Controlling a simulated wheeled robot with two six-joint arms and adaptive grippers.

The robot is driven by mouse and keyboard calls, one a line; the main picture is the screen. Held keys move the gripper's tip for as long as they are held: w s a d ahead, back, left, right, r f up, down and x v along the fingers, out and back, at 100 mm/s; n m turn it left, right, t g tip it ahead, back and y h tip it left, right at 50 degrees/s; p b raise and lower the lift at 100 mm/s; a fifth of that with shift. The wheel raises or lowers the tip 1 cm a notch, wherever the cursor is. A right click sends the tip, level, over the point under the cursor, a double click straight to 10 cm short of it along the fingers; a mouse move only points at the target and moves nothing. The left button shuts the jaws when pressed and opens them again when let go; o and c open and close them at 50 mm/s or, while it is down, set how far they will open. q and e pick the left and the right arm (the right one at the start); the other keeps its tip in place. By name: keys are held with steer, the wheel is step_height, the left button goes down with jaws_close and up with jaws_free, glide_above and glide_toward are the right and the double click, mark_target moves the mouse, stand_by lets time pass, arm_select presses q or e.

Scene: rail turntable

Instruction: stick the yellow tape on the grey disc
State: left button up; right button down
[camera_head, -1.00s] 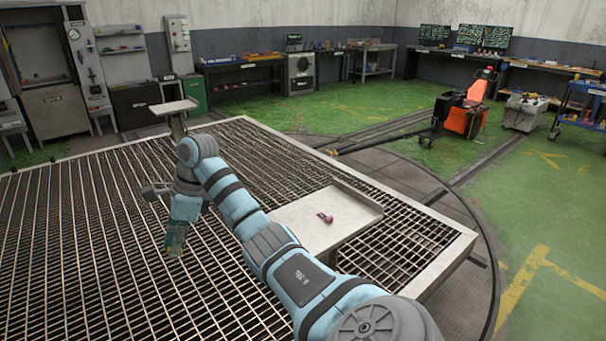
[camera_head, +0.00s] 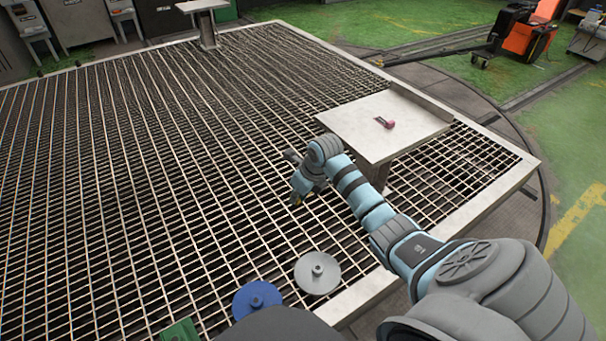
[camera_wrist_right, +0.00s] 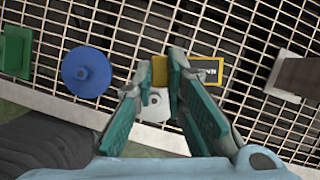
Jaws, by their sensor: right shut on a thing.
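The grey disc (camera_head: 318,280) lies flat on the grating with a small hub in its middle. In the right wrist view part of the grey disc (camera_wrist_right: 154,112) shows between and beyond the fingers. My right gripper (camera_head: 295,199) is above the grating, up and slightly left of the disc in the head view, and apart from it. In the wrist view my right gripper (camera_wrist_right: 160,82) is shut on the yellow tape (camera_wrist_right: 160,70), a small yellow piece between the fingertips. My left gripper is out of view.
A blue disc (camera_head: 257,300) and a green piece (camera_head: 180,332) lie left of the grey disc. A pale table (camera_head: 360,135) with a small pink-red object (camera_head: 386,122) stands right of my gripper. Much grating is clear.

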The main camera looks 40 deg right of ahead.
arm_select(q)
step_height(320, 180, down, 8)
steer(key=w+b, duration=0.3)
steer(key=b, duration=0.3)
arm_select(e)
steer(key=s+a+f+m+h, duration=0.1)
steer(key=s+f+m, duration=0.1)
steer(key=f, duration=0.8)
steer(key=s+a+f+m, duration=0.1)
steer(key=s+f+m, duration=0.15)
steer(key=f, duration=0.75)
steer(key=b, duration=0.5)
glide_above(302, 263)
steer(key=s, duration=0.1)
steer(key=shift+n+h, duration=0.25)
steer(key=shift+h, duration=0.05)
step_height(302, 263, down, 4)
steer(key=shift+a+f, duration=0.1)
steer(key=shift+a, duration=0.05)
step_height(302, 263, down, 2)
steer(key=shift+f+b, duration=0.15)
steer(key=shift+b, duration=0.8)
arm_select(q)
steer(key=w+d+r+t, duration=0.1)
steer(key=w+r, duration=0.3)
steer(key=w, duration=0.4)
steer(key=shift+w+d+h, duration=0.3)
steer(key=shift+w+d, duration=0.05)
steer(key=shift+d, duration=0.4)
